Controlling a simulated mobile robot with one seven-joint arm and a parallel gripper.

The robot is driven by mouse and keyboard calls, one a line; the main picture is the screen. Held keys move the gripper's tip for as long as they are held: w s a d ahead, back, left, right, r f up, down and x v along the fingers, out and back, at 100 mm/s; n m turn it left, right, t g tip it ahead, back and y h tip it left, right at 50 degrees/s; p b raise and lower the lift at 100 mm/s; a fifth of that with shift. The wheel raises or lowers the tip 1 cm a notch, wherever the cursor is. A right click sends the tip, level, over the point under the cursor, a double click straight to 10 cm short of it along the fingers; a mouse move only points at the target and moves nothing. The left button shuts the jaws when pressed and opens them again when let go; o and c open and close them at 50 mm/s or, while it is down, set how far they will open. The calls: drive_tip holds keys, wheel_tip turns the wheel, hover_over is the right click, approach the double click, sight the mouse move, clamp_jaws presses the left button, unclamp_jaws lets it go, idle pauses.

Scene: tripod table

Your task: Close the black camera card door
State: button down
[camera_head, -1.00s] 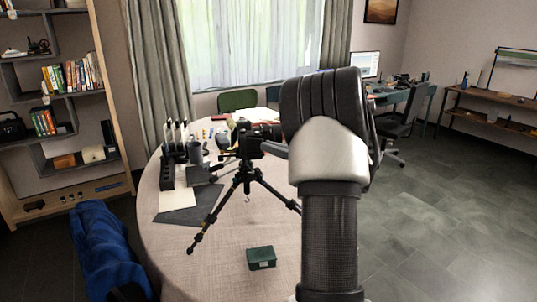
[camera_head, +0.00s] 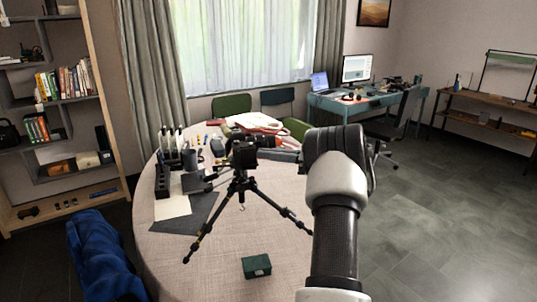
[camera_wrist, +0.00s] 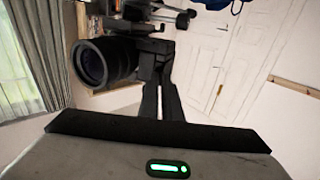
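A black camera (camera_head: 243,155) stands on a black tripod (camera_head: 241,187) on the round table. In the wrist view the camera (camera_wrist: 108,60) fills the upper left, with its lens facing left and toward me. The card door cannot be made out in either view. My gripper (camera_wrist: 158,84) has its dark fingers close together, beside the right end of the camera body in the wrist view. Nothing shows between the fingers. Whether they touch the camera I cannot tell. In the head view my arm hides part of the gripper.
The round table (camera_head: 165,255) also holds a small green box (camera_head: 256,266), a dark mat (camera_head: 196,214), a black holder rack (camera_head: 163,181) and a red-and-white pile (camera_head: 256,122). The tripod legs spread wide. A blue bag (camera_head: 100,255) lies at the left. Open floor is at the right.

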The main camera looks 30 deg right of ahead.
drive_tip(key=shift+w+a+r, duration=0.1)
drive_tip(key=c, duration=2)
unclamp_jaws()
drive_tip(key=p+v, duration=0.1)
drive_tip(key=v, duration=1.6)
